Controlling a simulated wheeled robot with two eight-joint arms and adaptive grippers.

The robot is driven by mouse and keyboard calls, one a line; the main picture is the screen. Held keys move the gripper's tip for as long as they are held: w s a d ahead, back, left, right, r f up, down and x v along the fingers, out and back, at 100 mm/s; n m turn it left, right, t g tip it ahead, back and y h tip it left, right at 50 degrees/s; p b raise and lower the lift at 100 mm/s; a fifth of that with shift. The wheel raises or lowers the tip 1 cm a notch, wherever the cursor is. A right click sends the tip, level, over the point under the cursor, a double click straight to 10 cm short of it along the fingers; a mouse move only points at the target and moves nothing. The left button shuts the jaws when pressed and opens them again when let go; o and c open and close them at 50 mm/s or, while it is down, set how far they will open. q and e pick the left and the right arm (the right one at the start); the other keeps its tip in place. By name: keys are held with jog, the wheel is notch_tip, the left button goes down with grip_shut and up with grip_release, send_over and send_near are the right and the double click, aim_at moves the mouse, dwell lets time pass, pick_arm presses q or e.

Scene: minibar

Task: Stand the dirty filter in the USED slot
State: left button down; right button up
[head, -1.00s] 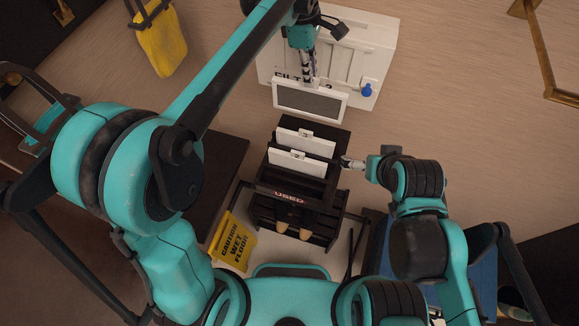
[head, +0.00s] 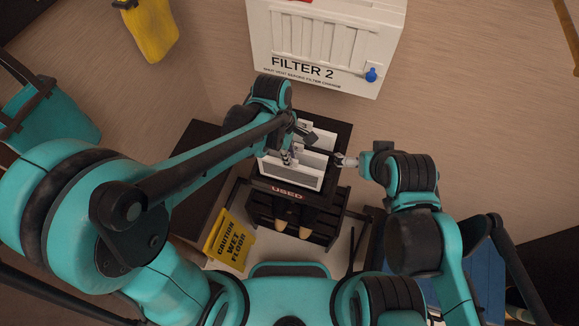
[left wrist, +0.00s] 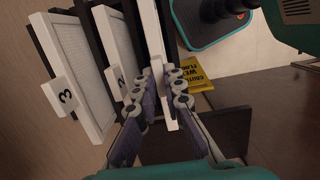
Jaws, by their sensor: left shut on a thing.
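The dirty filter (head: 290,176), a white-framed panel with a grey face, is upright at the front of the dark rack, just behind the red USED label (head: 287,192). My left gripper (head: 290,156) is shut on its top edge. In the left wrist view the gripper's fingers (left wrist: 166,82) pinch the white filter edge (left wrist: 153,35). The filter's lower edge is hidden, so I cannot tell whether it rests on the slot's bottom. My right gripper (head: 343,161) is at the rack's right side; its fingers are too small to read.
White filters numbered 3 (left wrist: 68,97) and 2 (left wrist: 116,76) stand beside the held one. The FILTER 2 wall unit (head: 330,45) with a blue knob (head: 371,74) is behind the rack. A yellow wet-floor sign (head: 230,242) is at the front left.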

aim_at(290, 171)
pick_arm(q)
jog(key=f, duration=0.3)
jog(key=shift+s+f, duration=0.25)
jog(key=shift+f, duration=0.35)
jog(key=shift+w+f, duration=0.1)
jog(key=shift+w, duration=0.05)
jog(key=shift+f+b, duration=0.2)
jog(key=shift+b, duration=0.2)
jog(key=c, duration=1.6)
grip_release()
jog(key=shift+r, duration=0.15)
